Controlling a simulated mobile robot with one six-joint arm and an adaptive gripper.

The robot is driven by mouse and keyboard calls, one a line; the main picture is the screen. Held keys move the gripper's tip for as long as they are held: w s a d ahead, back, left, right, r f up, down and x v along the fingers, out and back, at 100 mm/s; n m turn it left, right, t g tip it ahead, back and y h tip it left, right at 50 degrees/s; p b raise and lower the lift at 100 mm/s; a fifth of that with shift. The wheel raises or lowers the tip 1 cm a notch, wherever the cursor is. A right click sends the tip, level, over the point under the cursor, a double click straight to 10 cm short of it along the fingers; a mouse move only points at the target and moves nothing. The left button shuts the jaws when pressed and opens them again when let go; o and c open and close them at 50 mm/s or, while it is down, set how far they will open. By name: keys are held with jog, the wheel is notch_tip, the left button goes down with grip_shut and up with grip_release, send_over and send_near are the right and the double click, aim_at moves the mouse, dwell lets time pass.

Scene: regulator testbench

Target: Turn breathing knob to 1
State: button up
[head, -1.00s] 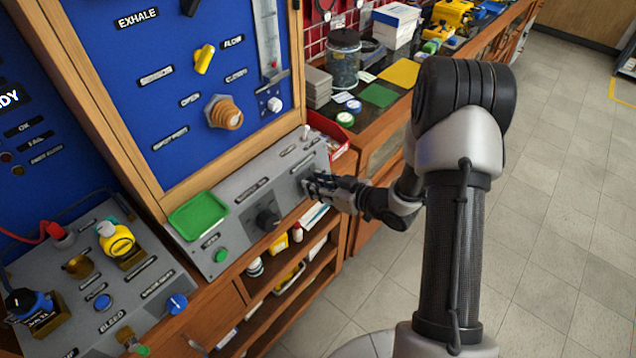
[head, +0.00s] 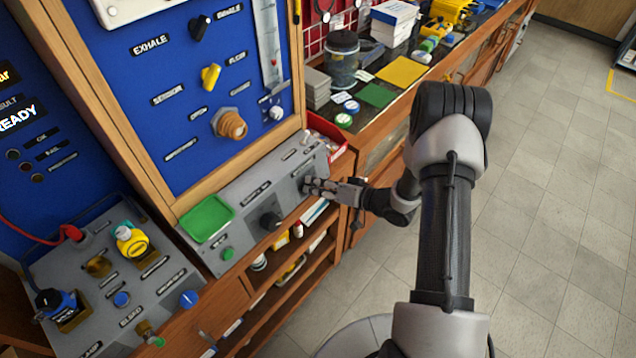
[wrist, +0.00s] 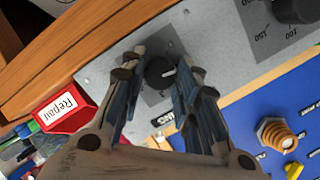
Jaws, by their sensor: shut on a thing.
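In the wrist view a small dark round knob (wrist: 159,71) with a pale pointer mark sits on a dark square plate on the grey sloped panel (wrist: 105,72). My gripper (wrist: 157,78) has one finger on each side of this knob and is shut on it. The label beside it is mostly covered by a finger, so I cannot read its name or the scale around it. In the head view my gripper (head: 306,187) is at the right end of the grey panel (head: 237,218), and its fingers hide the knob.
A larger black knob (head: 270,221), a green button (head: 227,253) and a green tray (head: 207,218) are on the same panel. The blue upright board (head: 180,115) rises behind it. A red "Repair" bin (wrist: 66,107) is close beside my gripper. Open floor lies to the right.

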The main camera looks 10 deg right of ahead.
jog(key=shift+m, duration=0.4)
jog(key=o, duration=1.1)
jog(key=shift+c, duration=0.2)
jog(key=v, duration=1.2)
jog(key=shift+d+f, duration=0.1)
